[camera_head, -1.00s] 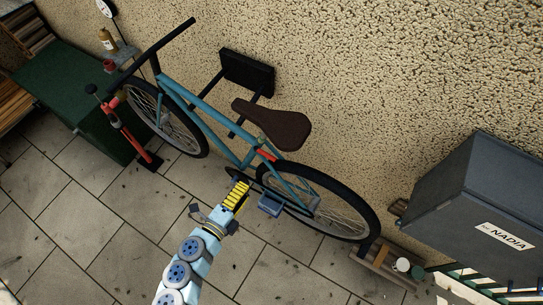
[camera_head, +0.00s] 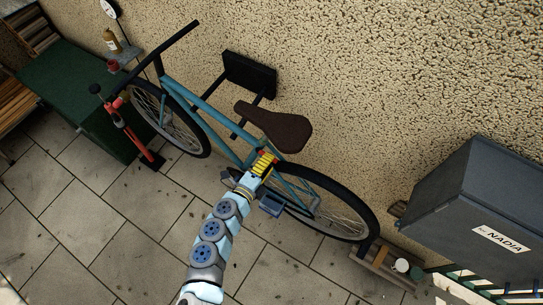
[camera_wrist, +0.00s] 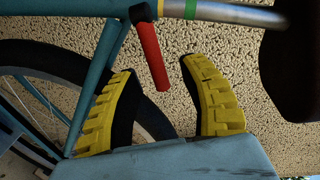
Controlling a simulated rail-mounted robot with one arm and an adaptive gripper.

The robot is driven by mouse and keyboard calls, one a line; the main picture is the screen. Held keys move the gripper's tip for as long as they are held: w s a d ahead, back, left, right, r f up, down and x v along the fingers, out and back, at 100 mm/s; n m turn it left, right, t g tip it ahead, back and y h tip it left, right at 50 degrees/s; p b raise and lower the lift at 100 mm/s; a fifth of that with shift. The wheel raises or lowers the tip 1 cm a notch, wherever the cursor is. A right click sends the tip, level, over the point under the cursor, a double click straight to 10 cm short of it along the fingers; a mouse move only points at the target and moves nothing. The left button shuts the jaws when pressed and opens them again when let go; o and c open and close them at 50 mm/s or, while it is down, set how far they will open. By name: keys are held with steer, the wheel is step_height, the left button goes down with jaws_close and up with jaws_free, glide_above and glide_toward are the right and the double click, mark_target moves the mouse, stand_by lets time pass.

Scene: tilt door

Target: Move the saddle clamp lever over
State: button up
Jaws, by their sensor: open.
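The saddle clamp lever (camera_wrist: 150,52) is a red bar hanging from the dark clamp (camera_wrist: 143,12) on the seat post in the wrist view. Its free end points down and slightly right. My gripper (camera_wrist: 158,70) is open, with its two yellow-padded fingers spread. In the picture, the lever's lower part lies between the fingers, with gaps on both sides; I cannot tell whether it is at the same depth. In the head view my gripper (camera_head: 264,161) is just below the brown saddle (camera_head: 279,126), covering most of the clamp area.
The blue bicycle (camera_head: 209,107) is against the rough wall, near a black wall bracket (camera_head: 248,74). A red pump (camera_head: 131,130) and green chest (camera_head: 62,83) are at left. A grey box (camera_head: 481,205) is at right. The paved floor in front is open.

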steer(key=shift+x, duration=1.2)
steer(key=shift+f, duration=0.1)
steer(key=shift+c, duration=0.2)
jaws_close()
